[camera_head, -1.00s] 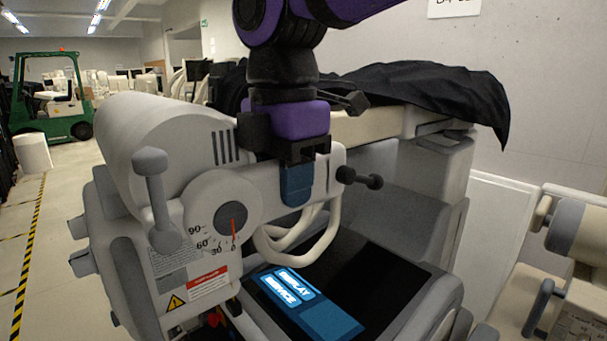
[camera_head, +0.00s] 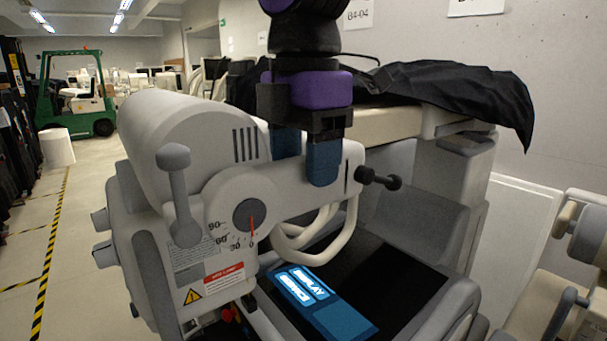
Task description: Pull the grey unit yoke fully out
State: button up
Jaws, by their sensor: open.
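The grey unit (camera_head: 180,130) fills the left and middle of the view, with a rounded housing and a dial whose red needle sits near 0. A pale yoke arm (camera_head: 335,191) extends right from behind the dial and ends in a dark knob (camera_head: 380,178). A grey handle (camera_head: 178,200) stands on the unit's left side. My gripper (camera_head: 305,168) points down above the yoke arm with its two blue fingers apart. The right finger overlaps the front face of the yoke arm; the left finger's tip is partly hidden behind it. I cannot tell whether they touch it.
A lit display panel (camera_head: 315,295) lies below the yoke. A black cover (camera_head: 450,90) drapes over the cart behind. Another unit (camera_head: 585,240) stands at the right edge. A green forklift (camera_head: 75,95) is far left, with open floor before it.

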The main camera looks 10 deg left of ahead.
notch_tip(320, 180, up, 8)
jog(key=shift+r, duration=0.15)
